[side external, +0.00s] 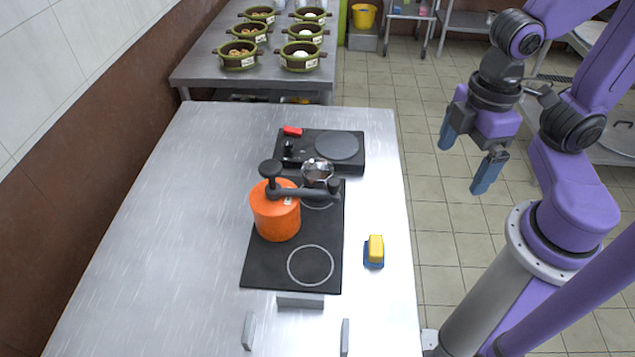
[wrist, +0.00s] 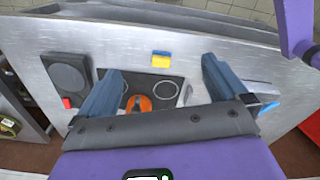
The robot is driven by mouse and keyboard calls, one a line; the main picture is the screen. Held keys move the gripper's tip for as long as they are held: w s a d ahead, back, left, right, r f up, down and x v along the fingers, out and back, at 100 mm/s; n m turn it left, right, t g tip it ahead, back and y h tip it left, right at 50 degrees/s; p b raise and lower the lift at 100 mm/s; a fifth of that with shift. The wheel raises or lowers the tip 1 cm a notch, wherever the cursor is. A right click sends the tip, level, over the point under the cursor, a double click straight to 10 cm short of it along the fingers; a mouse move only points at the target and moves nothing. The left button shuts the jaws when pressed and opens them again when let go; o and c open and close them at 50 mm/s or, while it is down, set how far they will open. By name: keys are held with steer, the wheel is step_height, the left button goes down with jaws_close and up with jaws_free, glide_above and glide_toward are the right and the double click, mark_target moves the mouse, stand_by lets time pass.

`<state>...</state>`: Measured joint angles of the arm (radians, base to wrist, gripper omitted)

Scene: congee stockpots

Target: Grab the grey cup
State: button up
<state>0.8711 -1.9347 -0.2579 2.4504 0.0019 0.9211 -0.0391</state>
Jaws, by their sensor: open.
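A shiny grey metal cup (side external: 318,171) shows in the side external view at the back of the black cooktop, just behind the dark bar at the top of an orange pot (side external: 276,214). The bar hides its lower part, so I cannot tell exactly what it rests on. My gripper (side external: 463,167) is open and empty, raised over the floor to the right of the table, well apart from the cup. In the wrist view my gripper's fingers (wrist: 161,67) are spread, with the orange pot (wrist: 138,103) beyond them. I cannot make out the cup there.
The black cooktop (side external: 263,270) lies on the metal table (side external: 160,215). A black hot plate unit (side external: 338,146) is behind it. A yellow and blue sponge (side external: 375,250) lies to the right, and grey blocks (side external: 300,300) in front. The table's left side is clear.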

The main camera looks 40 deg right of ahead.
steer(key=w+a, duration=0.6)
steer(key=w, duration=0.7)
steer(key=n, duration=0.1)
glide_above(318, 172)
steer(key=s+a, duration=0.2)
step_height(318, 172, down, 14)
steer(key=shift+s+f, duration=0.15)
steer(key=shift+f, duration=2.5)
steer(key=c, duration=1.1)
